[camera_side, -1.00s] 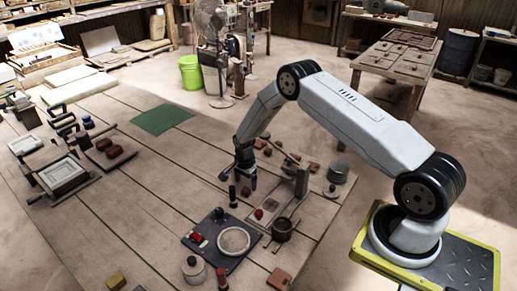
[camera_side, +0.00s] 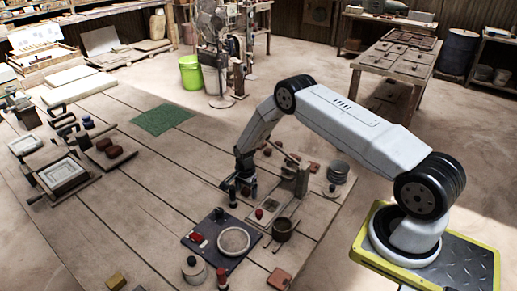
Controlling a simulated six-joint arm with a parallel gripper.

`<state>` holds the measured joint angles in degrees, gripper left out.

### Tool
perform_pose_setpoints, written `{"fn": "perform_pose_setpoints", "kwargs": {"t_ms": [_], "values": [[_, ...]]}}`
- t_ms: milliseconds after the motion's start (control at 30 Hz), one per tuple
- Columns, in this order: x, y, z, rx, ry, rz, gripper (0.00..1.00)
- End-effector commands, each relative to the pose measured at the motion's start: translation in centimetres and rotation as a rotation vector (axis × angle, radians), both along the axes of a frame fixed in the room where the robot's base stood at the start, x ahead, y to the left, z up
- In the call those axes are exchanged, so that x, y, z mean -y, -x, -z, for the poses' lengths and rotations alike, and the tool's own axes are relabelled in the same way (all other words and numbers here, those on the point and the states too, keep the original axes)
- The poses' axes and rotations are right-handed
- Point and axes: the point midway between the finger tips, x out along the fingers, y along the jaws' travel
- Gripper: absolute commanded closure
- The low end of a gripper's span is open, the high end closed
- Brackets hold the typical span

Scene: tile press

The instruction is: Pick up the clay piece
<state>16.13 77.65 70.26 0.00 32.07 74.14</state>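My gripper (camera_side: 246,190) points down, low over the wooden table, just right of a small dark upright tool (camera_side: 232,194). Its two dark fingers appear apart, and I see nothing held between them. I cannot tell which object is the clay piece. Two reddish-brown lumps (camera_side: 107,147) lie on a small board at the left. Small reddish pieces (camera_side: 267,152) lie behind my gripper, and a red piece (camera_side: 259,214) lies in front of it to the right. What lies directly beneath the fingers is hidden or too small to make out.
A wooden lever press (camera_side: 302,179) stands right of my gripper. A dark board (camera_side: 204,240) with a round pale dish (camera_side: 234,241) is in front, near a dark pot (camera_side: 282,229). A green mat (camera_side: 161,119) lies behind left. The table's middle left is clear.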

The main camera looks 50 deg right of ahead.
Motion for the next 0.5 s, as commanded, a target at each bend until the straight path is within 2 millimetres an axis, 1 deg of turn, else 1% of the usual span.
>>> {"fn": "perform_pose_setpoints", "kwargs": {"t_ms": [33,67,100,167,200,267,300,500], "values": [[0.00,0.00,-0.01,0.000,0.000,0.000,0.22],[0.00,0.00,-0.01,0.000,0.000,0.000,0.31],[0.00,0.00,-0.01,0.000,0.000,0.000,0.44],[0.00,0.00,-0.02,0.000,0.000,0.000,0.63],[0.00,0.00,-0.01,0.000,0.000,0.000,0.76],[0.00,0.00,-0.01,0.000,0.000,0.000,0.95],[0.00,0.00,-0.01,0.000,0.000,0.000,1.00],[0.00,-0.01,-0.03,0.000,0.000,0.000,1.00]]}}
